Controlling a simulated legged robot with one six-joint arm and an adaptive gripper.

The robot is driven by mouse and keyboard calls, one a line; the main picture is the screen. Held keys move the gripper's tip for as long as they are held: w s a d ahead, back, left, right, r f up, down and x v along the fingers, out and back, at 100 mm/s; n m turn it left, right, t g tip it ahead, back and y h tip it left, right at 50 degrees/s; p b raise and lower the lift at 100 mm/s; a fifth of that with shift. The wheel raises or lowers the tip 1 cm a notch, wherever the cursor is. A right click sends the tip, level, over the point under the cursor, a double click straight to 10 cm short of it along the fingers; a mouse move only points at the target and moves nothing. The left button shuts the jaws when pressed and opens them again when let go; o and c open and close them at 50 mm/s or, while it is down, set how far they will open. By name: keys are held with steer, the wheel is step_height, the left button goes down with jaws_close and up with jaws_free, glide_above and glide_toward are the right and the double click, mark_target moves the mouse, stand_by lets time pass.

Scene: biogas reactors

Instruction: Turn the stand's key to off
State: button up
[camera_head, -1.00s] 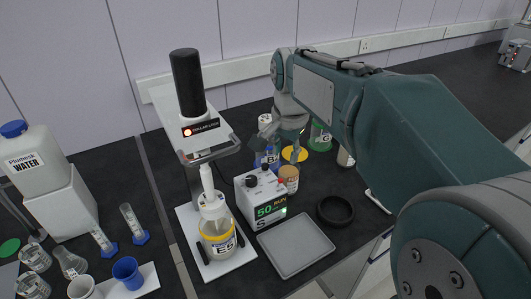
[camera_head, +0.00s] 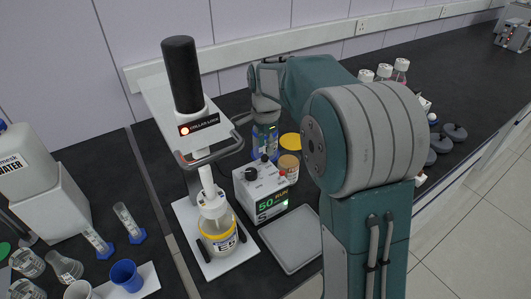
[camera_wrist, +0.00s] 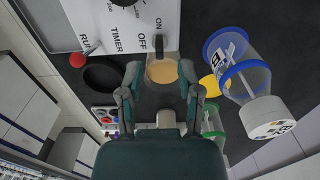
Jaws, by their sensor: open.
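The overhead stirrer stand (camera_head: 182,85) has a black motor head, a "COLLAR LOCK" label (camera_head: 199,124) with a red light, and a yellow-ringed jar (camera_head: 220,240) at its foot. The white control box (camera_head: 262,190) reads "50 RUN". In the wrist view a white panel (camera_wrist: 115,25) carries ON, OFF, TIMER and RUN markings and a black knob (camera_wrist: 122,3).
A tan-lidded jar (camera_head: 288,167) stands close behind the box. A blue-ringed bottle (camera_wrist: 240,68) is right of my fingers in the wrist view. A grey tray (camera_head: 292,240) lies in front. Cups and cylinders stand at the left.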

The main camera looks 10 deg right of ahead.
mark_target(265, 158)
steer(key=f, duration=0.3)
steer(key=shift+a+f, duration=0.1)
steer(key=shift+a, duration=0.2)
steer(key=shift+d, duration=0.1)
steer(key=shift+d, duration=0.1)
jaws_close()
